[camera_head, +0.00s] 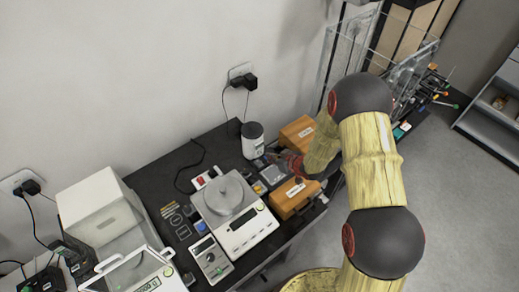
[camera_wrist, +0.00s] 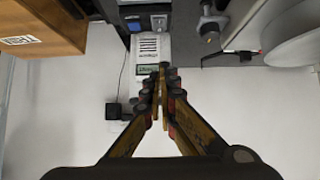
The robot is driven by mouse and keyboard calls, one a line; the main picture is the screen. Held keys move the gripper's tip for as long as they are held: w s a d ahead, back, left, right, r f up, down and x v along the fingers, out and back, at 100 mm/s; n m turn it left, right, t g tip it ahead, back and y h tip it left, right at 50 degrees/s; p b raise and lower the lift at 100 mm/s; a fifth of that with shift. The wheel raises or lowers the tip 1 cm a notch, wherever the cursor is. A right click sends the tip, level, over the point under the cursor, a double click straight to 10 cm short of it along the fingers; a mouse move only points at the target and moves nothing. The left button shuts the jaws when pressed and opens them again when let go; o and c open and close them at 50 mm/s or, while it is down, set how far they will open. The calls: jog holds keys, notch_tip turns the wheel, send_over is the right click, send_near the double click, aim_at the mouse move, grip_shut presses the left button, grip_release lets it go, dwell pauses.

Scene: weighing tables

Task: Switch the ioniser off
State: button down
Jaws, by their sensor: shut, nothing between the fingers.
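The device I take for the ioniser (camera_head: 252,140) is a white unit with a dark top, at the back of the black table near the wall. In the wrist view a white unit with a slotted grille and a small green label (camera_wrist: 148,47) lies just beyond my fingertips; it looks like the same device. My gripper (camera_wrist: 163,72) is shut and empty, its fingertips overlapping that unit's near edge in the picture. I cannot tell whether they touch. In the head view my gripper (camera_head: 272,156) is beside the unit, partly hidden by my arm. I cannot make out the switch or its state.
A balance with a round pan (camera_head: 238,222) is in front and left. Small blue-faced items (camera_head: 272,175) lie between. A wall socket with plugs (camera_head: 243,80) and cables is behind. A glass rack (camera_head: 345,50) stands farther right.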

jog(key=shift+a+f, duration=0.1)
jog(key=shift+f, duration=0.05)
send_over(259, 162)
jog(key=f, duration=0.6)
jog(key=shift+s+a+f, duration=0.1)
jog(key=shift+s+f, duration=0.1)
jog(key=shift+s, duration=0.15)
notch_tip(259, 162, down, 2)
jog(key=shift+f, duration=0.15)
jog(key=shift+w+f, duration=0.15)
jog(key=shift+f, duration=0.55)
jog(key=shift+f, duration=0.1)
